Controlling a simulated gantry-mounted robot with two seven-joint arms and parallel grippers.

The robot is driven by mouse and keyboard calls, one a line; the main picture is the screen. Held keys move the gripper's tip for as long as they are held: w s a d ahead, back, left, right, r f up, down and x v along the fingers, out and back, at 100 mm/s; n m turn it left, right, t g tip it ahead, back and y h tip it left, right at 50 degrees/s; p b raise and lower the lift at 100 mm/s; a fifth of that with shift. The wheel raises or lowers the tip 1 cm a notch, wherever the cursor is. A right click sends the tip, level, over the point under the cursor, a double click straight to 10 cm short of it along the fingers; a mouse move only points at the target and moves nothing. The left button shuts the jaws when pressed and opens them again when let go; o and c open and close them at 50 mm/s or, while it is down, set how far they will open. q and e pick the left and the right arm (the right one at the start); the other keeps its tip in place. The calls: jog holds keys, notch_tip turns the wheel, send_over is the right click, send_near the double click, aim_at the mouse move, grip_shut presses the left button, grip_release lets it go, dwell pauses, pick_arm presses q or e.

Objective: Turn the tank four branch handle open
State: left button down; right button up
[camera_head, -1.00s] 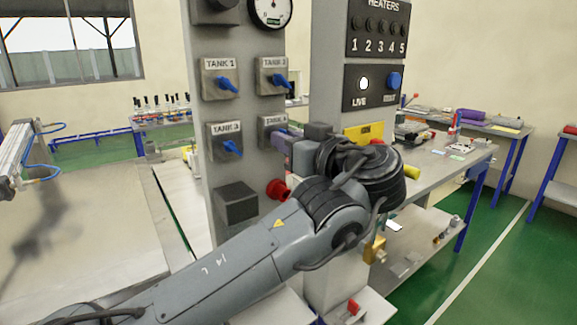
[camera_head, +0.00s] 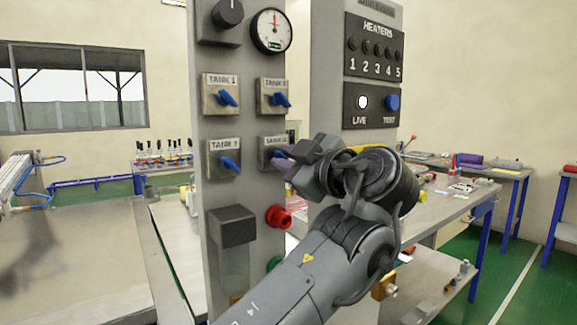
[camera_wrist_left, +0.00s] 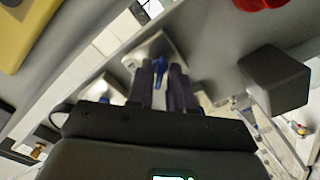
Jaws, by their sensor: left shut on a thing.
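The tank four valve (camera_head: 265,143) is a grey plate on the panel, lower right of four labelled valves. Its blue handle (camera_head: 271,154) is mostly hidden by my gripper in the head view. My left gripper (camera_head: 281,160) reaches it from the right. In the left wrist view the blue handle (camera_wrist_left: 160,70) sits between the two dark fingers of my left gripper (camera_wrist_left: 166,80), which are shut on it. The handle's exact angle is hard to tell. My right gripper is in neither view.
Blue handles of tank 1 (camera_head: 228,99), tank 2 (camera_head: 281,100) and tank 3 (camera_head: 230,163) are close by. A red button (camera_head: 278,217) and a dark box (camera_head: 232,227) lie below. A gauge (camera_head: 271,31) and a black knob (camera_head: 228,13) are above.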

pick_arm(q)
jog(key=shift+r+n, duration=0.1)
jog(key=shift+n, duration=0.2)
jog(key=c, duration=1.3)
grip_release()
jog(key=v, duration=1.1)
